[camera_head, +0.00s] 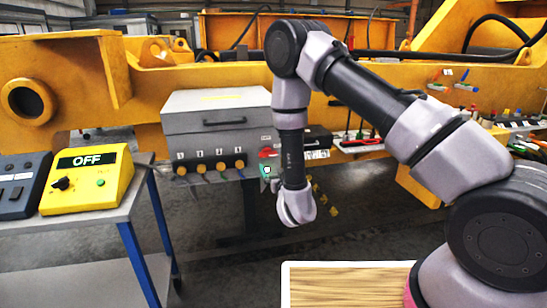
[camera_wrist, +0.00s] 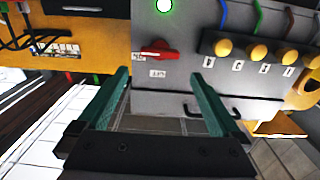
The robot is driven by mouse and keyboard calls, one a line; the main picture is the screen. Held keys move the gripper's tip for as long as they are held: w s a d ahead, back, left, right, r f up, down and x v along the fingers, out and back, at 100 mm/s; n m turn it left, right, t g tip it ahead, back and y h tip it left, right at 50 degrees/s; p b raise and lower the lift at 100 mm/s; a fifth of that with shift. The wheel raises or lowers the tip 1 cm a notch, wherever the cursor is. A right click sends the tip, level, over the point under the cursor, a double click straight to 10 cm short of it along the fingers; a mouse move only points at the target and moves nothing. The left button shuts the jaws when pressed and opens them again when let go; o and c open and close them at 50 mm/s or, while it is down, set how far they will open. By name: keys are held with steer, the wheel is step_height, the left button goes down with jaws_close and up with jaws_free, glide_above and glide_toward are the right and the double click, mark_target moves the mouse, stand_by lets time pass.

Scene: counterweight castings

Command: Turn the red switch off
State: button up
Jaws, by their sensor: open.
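The red switch (camera_wrist: 157,53) is a small red rotary handle on the grey front of a cabinet. It lies roughly crosswise in the wrist view, with small white labels beside and below it that I cannot read. It also shows small in the head view (camera_head: 267,153), just left of my forearm. A round green lamp (camera_wrist: 164,6) near the switch is lit. My gripper (camera_wrist: 161,77) is open and empty, with its two green fingers apart. The switch appears between and beyond the fingertips, with no visible contact. In the head view my wrist hides most of the gripper.
The grey cabinet (camera_head: 215,120) carries a row of orange knobs (camera_wrist: 255,50) beside the switch, with cables and a black handle. A yellow box (camera_head: 88,182) reading OFF stands on a cart at left. A wooden-topped surface (camera_head: 345,285) is in front. Yellow castings stand behind.

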mark_target(269, 155)
steer(key=x, duration=0.9)
steer(key=shift+w+a, duration=0.1)
steer(key=shift+w, duration=0.3)
steer(key=c, duration=1.1)
steer(key=shift+o, duration=0.2)
